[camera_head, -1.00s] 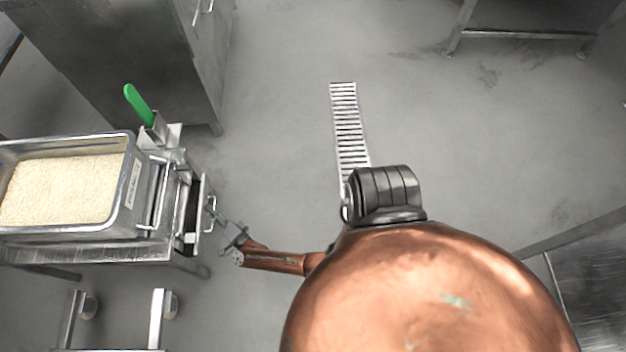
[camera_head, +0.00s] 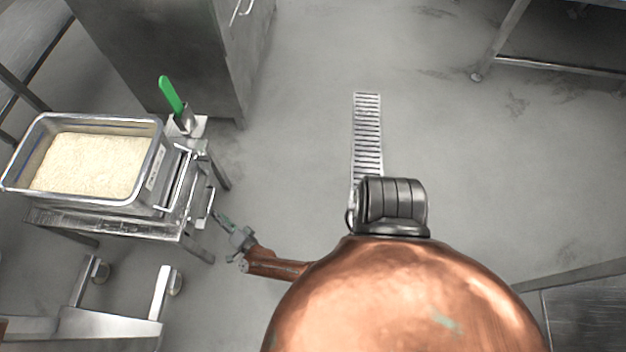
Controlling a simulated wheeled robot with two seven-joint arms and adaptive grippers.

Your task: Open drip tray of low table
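The low table (camera_head: 118,222) stands at the left, carrying a steel pan of rice. Its drip tray (camera_head: 203,212) is at the table's right side, with a small bar handle (camera_head: 212,198) on its front. A narrow dark gap shows behind the tray front; how far out the tray is cannot be told. My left gripper is not in view.
The rice pan (camera_head: 157,160) sits on the table. A green-handled tool (camera_head: 171,97) stands in a holder at its corner. A steel cabinet (camera_head: 175,55) is behind. A floor drain grate (camera_head: 367,135) lies in open grey floor. Another steel table (camera_head: 560,68) is at upper right.

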